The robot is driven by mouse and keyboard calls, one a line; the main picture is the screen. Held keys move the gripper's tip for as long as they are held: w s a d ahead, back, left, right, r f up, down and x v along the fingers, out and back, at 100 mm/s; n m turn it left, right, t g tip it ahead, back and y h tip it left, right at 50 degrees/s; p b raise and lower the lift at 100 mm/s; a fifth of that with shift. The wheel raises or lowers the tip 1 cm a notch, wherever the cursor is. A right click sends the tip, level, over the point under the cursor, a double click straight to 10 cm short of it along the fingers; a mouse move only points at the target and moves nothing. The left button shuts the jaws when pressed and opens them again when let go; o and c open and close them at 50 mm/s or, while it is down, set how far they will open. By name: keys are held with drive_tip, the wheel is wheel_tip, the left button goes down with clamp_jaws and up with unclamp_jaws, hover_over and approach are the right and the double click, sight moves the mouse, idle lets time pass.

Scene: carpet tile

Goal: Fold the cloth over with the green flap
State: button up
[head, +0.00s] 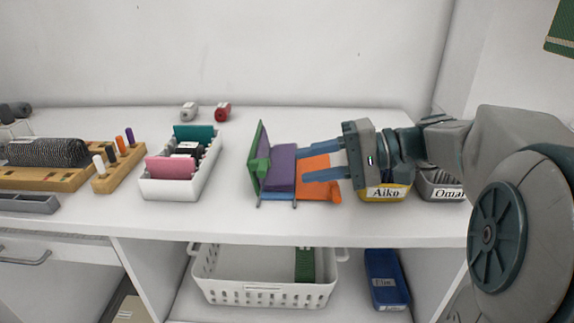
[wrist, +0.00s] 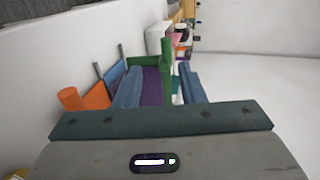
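In the wrist view the green flap (wrist: 148,60) is beyond the purple panel (wrist: 152,85), with the orange panel (wrist: 96,96) at left. My gripper (head: 300,164) reaches in from the right over the orange panel, its blue fingers apart with tips near the purple panel. Nothing is clearly pinched. Fingertip contact is unclear.
A white bin (head: 202,180) with coloured cards stands left of the cloth. A peg board (head: 119,170) is farther left. Labelled containers, one marked Aiko (head: 384,194), sit at right under my arm. The worktop between white bin and cloth is clear.

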drive_tip(key=v, duration=0.7)
drive_tip(key=shift+p, duration=0.35)
drive_tip(key=shift+d, duration=0.15)
drive_tip(key=shift+c, duration=0.4)
